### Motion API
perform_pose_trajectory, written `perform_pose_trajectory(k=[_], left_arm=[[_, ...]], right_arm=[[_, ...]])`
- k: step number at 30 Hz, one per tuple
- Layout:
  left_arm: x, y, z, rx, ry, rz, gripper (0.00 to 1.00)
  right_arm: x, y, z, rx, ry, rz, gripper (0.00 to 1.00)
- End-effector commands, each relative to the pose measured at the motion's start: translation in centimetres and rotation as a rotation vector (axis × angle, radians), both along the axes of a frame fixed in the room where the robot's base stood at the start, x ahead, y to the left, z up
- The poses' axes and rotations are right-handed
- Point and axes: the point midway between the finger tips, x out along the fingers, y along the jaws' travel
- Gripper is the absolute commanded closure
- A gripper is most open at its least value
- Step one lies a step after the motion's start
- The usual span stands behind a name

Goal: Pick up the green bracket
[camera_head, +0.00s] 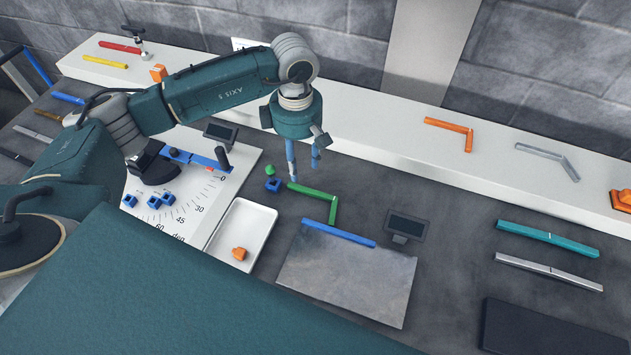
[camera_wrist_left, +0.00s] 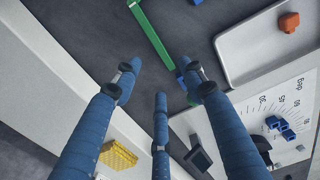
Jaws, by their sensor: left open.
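The green bracket (camera_head: 312,191) is a thin L shape lying on the dark table, with its short arm pointing toward the grey plate. In the left wrist view its long arm (camera_wrist_left: 150,30) runs from the top edge down toward the space between the fingertips. My left gripper (camera_head: 303,170) hangs with its fingers down above the bracket's far left end. The left wrist view shows its three blue fingers (camera_wrist_left: 159,68) spread open with nothing between them. The bracket looks apart from the fingers. My right gripper is not in view.
A small blue block (camera_head: 273,185) and a small green piece (camera_head: 270,170) sit just left of the bracket. A white tray (camera_head: 222,228) holds an orange block (camera_head: 239,254). A blue bar (camera_head: 338,233) lies along the grey plate (camera_head: 345,275). A small display (camera_head: 407,226) stands right.

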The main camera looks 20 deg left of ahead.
Motion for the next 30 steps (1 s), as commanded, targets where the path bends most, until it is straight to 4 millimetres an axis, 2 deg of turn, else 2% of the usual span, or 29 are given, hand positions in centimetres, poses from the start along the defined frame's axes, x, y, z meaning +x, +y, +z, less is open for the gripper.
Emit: perform_pose_trajectory(k=[4,11,15,19,22,28,29,30], left_arm=[[-0.1,0.0,-2.1,0.000,0.004,0.002,0.58],[-0.1,-0.2,-3.8,0.000,0.004,0.000,0.58],[-0.2,-0.6,-5.7,0.001,0.005,0.001,0.58],[0.0,-0.5,-7.6,0.001,0.002,0.001,0.58],[0.0,-0.6,-8.3,0.000,0.001,0.001,0.58],[0.0,-0.5,-8.4,0.000,0.000,0.000,0.58],[0.0,-0.5,-8.4,0.000,0.000,0.000,0.62],[0.0,-0.5,-8.4,0.000,0.000,0.000,0.70]], right_arm=[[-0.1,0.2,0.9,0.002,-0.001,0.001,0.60],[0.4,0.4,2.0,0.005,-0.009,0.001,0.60],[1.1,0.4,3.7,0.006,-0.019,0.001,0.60],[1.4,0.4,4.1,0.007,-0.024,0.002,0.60],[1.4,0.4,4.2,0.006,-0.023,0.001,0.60],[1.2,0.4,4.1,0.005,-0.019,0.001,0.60],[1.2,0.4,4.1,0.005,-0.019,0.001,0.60],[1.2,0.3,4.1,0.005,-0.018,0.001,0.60]])
